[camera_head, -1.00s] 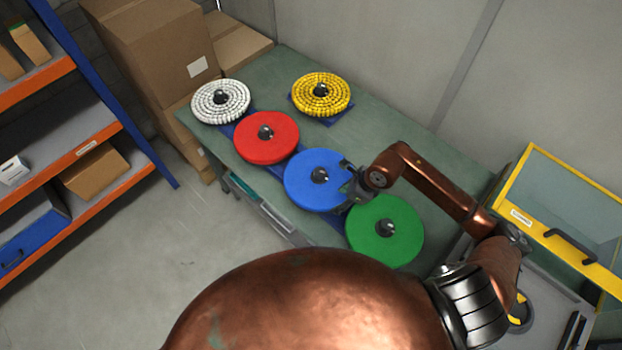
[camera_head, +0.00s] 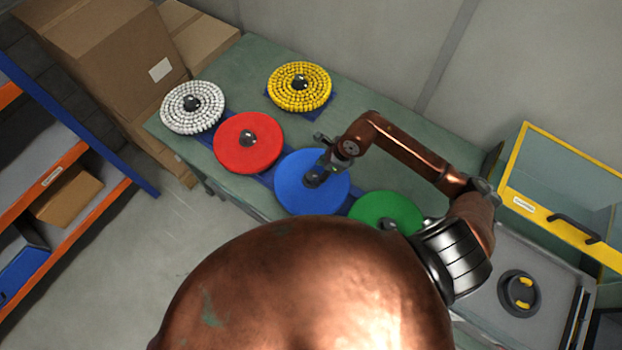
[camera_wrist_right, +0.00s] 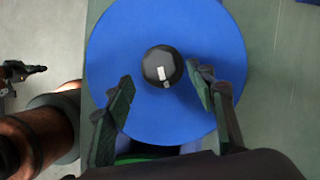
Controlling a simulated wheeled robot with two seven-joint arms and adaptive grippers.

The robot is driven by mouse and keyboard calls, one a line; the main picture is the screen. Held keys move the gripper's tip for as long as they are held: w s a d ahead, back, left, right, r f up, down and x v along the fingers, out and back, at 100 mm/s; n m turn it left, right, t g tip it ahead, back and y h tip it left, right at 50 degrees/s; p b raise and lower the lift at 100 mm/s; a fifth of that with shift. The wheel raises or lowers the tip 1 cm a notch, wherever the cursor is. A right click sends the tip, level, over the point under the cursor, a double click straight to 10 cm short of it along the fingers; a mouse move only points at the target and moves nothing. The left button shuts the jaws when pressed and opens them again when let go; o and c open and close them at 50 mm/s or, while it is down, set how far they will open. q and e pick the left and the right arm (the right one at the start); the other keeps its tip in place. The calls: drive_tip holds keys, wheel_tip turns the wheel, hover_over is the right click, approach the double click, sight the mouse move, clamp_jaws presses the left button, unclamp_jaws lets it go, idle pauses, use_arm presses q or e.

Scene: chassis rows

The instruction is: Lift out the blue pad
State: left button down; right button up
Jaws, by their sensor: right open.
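The blue pad (camera_head: 300,200) is a flat round disc with a dark knob (camera_wrist_right: 162,66) at its centre. It lies in a row on the green table, between the red pad (camera_head: 232,158) and the green pad (camera_head: 375,211). A dark jaw-like part, apparently my left gripper (camera_wrist_right: 20,74), shows at the left edge there.
A white beaded pad (camera_head: 170,112) and a yellow beaded pad (camera_head: 279,89) lie at the far end of the table (camera_head: 375,101). A yellow-framed clear lid (camera_head: 505,188) stands at the right. Cardboard boxes (camera_head: 110,60) and an orange-edged shelf (camera_head: 45,180) are at the left.

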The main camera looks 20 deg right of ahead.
sight(312, 175)
drive_tip(key=shift+p+x, duration=0.35)
drive_tip(key=shift+x, duration=1.95)
drive_tip(key=shift+w+a+f+p, duration=0.2)
drive_tip(key=shift+w+f+p, duration=0.05)
drive_tip(key=shift+p, duration=0.05)
drive_tip(key=shift+f, duration=0.2)
drive_tip(key=c, duration=0.9)
clamp_jaws()
use_arm(q)
drive_tip(key=shift+s+r, duration=0.45)
drive_tip(key=shift+r, duration=0.2)
use_arm(e)
drive_tip(key=shift+w+r, duration=0.1)
drive_tip(key=shift+r, duration=0.05)
